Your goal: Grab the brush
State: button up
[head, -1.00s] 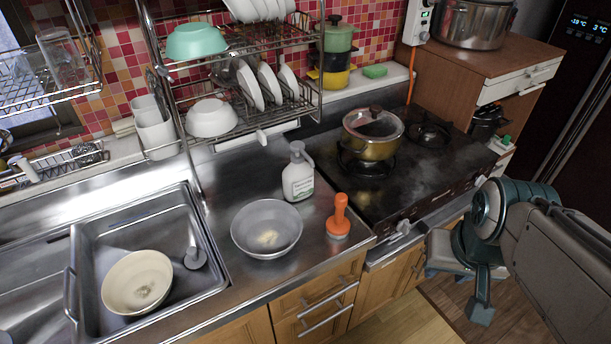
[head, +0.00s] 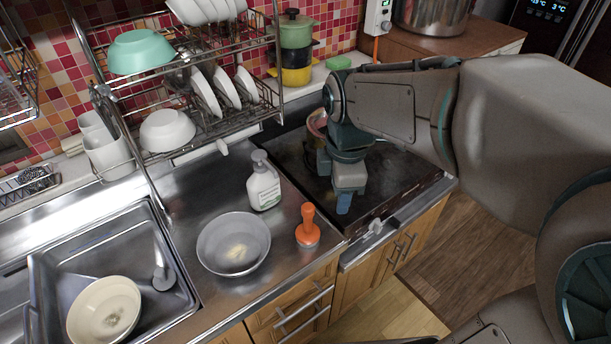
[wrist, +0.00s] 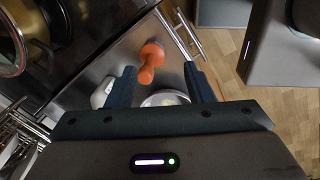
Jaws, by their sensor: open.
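The brush (head: 307,228) has an orange handle and stands upright on the steel counter, right of a grey bowl, near the counter's front edge. In the wrist view the orange brush (wrist: 151,62) shows beyond and between my fingertips, apart from them. My gripper (head: 344,203) is over the front of the stove, right of the brush and above it. In the wrist view my gripper (wrist: 160,72) has its two dark fingers spread wide with nothing between them.
The grey bowl (head: 233,243) and a white pump bottle (head: 263,184) stand close to the brush. The sink (head: 60,262) holds a cream bowl (head: 103,312). A dish rack (head: 150,110) with white dishes stands behind. The stove (head: 395,185) is beneath my arm.

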aim_at(308, 215)
jog(key=w+a+n, duration=0.1)
jog(key=n, duration=0.2)
jog(key=w+a+n+p, duration=0.1)
jog(key=w+a+n, duration=0.1)
jog(key=n, duration=0.2)
jog(key=w+a+n+g, duration=0.1)
jog(key=a+n, duration=0.1)
jog(key=n, duration=0.2)
jog(key=shift+w+a+r, duration=0.1)
jog(key=shift+w+r, duration=0.05)
jog(key=shift+w, duration=0.1)
jog(key=shift+n, duration=0.3)
notch_tip(308, 215, down, 8)
jog(key=shift+f+p, duration=0.15)
jog(key=shift+p, duration=0.15)
jog(key=shift+s+a+f+p, duration=0.1)
jog(key=shift+f+p, duration=0.1)
jog(key=shift+f, duration=1.1)
jog(key=shift+s+a+f+p, duration=0.1)
jog(key=shift+f+p, duration=0.1)
jog(key=shift+f, duration=1.1)
grip_shut()
